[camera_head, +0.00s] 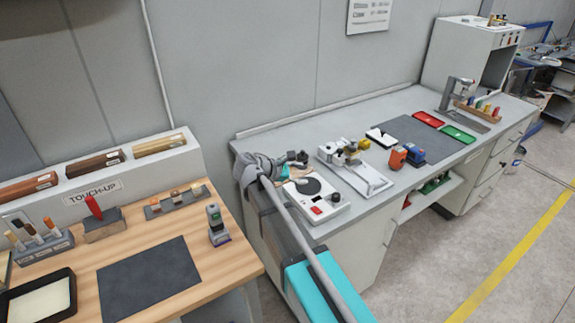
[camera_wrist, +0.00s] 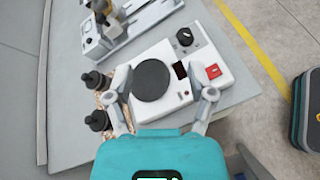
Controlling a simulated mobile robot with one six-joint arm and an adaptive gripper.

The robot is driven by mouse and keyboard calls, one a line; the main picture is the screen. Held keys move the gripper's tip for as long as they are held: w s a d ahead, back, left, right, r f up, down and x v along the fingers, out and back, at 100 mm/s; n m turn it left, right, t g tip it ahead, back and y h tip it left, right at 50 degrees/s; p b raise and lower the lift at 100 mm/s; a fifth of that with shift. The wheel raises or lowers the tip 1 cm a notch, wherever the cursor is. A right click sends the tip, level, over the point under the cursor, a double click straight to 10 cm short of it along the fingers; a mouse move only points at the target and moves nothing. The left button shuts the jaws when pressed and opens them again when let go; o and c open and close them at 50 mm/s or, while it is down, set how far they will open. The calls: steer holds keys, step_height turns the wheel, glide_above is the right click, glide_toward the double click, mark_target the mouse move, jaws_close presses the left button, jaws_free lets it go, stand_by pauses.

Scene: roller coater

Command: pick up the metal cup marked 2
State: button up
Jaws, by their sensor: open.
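I cannot make out a metal cup marked 2 in either view; no such number is readable. My gripper (camera_head: 288,168) hangs over the near left end of the grey workbench (camera_head: 243,146). In the wrist view my gripper (camera_wrist: 166,84) is open, its two fingers apart, with nothing held between them. Below and between the fingers is the round dark plate (camera_wrist: 150,79) of a white scale-like device (camera_wrist: 208,62). Two dark knobbed pieces, one upper (camera_wrist: 95,80) and one lower (camera_wrist: 97,120), stand left of the left finger; I cannot tell what they are.
A white instrument (camera_head: 372,184) stands right of the scale, with an orange piece (camera_head: 397,158) and blue piece (camera_head: 414,156) beyond. Red (camera_head: 427,118) and green (camera_head: 458,134) trays lie farther along. A wooden touch-up table (camera_head: 222,264) is at left.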

steer(key=s+d+f+m+g+y+b, duration=0.3)
steer(key=s+d+f+m+g+y, duration=0.2)
steer(key=s+d+f+m+y, duration=0.65)
steer(key=s+d+f+m+b, duration=0.2)
steer(key=s+f+m+b, duration=0.1)
steer(key=f+b, duration=0.6)
steer(key=s+d+f+m+b, duration=0.2)
steer(key=s+f+m+b, duration=0.2)
steer(key=f+b, duration=0.6)
step_height(320, 180, down, 2)
steer(key=shift+s+f+g, duration=0.2)
steer(key=shift+s+g, duration=0.1)
steer(key=shift+s, duration=0.4)
steer(key=shift+c, duration=0.3)
